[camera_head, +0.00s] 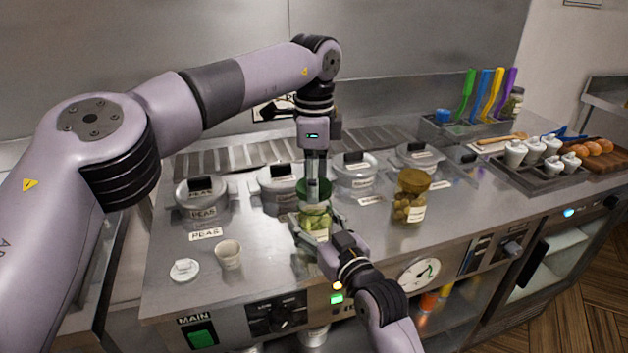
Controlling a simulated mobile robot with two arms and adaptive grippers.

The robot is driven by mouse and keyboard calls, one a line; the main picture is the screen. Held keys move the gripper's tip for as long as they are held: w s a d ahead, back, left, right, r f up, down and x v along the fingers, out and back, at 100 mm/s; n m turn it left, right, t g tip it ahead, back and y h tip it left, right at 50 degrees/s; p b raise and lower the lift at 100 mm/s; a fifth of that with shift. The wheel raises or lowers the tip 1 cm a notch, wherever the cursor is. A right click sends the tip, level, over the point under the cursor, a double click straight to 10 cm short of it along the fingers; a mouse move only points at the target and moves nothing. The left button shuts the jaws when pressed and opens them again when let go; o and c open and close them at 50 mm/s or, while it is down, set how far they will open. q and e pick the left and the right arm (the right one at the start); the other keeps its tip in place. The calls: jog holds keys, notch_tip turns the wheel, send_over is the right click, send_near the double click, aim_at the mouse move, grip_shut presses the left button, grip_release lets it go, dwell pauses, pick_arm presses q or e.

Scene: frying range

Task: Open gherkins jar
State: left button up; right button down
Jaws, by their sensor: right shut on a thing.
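The gherkins jar (317,221), glass with a green lid (308,186) and green contents, stands on the steel counter in the middle. My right gripper (312,236) comes from the front and is shut on the jar's body, low down. My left gripper (316,177) points straight down from above with its fingertips at the lid. Its fingers are seen nearly edge-on, so I cannot tell whether they are open or grip the lid. The lid appears to sit on the jar's mouth. The fingers hide part of the lid.
A second jar (410,197) with a brownish lid stands right of the gherkins jar. Several lidded pots, one labelled peas (201,193), line the back. A small cup (228,254) and a white lid (184,270) lie at the front left. Holders (545,170) stand far right.

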pick_arm(q)
jog(key=shift+r, duration=0.1)
jog(key=shift+r, duration=1.9)
pick_arm(e)
jog(key=shift+c, duration=1.7)
grip_release()
